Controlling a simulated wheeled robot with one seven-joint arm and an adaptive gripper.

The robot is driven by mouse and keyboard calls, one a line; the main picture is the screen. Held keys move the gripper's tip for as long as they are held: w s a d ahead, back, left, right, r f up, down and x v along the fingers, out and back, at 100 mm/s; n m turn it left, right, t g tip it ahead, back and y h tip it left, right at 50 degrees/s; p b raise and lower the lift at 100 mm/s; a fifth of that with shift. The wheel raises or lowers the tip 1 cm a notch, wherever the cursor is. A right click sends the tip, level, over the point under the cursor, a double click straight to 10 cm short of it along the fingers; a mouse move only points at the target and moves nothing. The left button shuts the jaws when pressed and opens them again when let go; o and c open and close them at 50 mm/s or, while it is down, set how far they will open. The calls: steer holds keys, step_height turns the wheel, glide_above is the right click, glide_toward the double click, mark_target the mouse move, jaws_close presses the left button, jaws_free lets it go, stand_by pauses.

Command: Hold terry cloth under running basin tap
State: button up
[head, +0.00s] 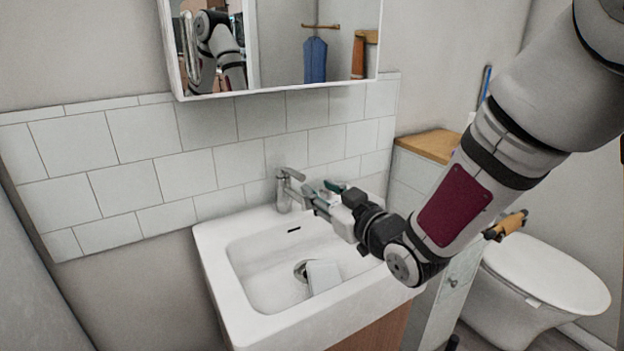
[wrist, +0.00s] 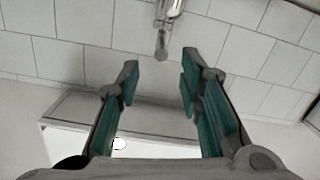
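The basin tap (head: 287,190) is a grey metal mixer at the back of the white basin (head: 232,262). No water stream is visible from it. A pale, flat rectangular piece (head: 323,277) lies in the basin beside the drain; it may be the terry cloth, but its texture is not clear. My gripper (head: 312,190) is above the basin, just right of the tap. In the wrist view my gripper (wrist: 160,78) is open, with nothing between its green-padded fingers. The tap (wrist: 162,38) shows beyond the fingertips there, roughly in line with the gap.
A mirror cabinet (head: 270,45) hangs above the tiled wall (head: 150,180). A wood-topped cabinet (head: 428,146) stands right of the basin. A toilet (head: 550,275) is farther right. The left part of the basin is clear.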

mark_target(290, 169)
steer(key=shift+t+y, duration=0.3)
steer(key=shift+y, duration=0.1)
steer(key=x, duration=0.9)
steer(key=b+x, duration=0.1)
steer(key=x, duration=0.3)
steer(key=shift+w+a+f, duration=0.2)
steer(key=shift+w+f, duration=0.15)
jaws_close()
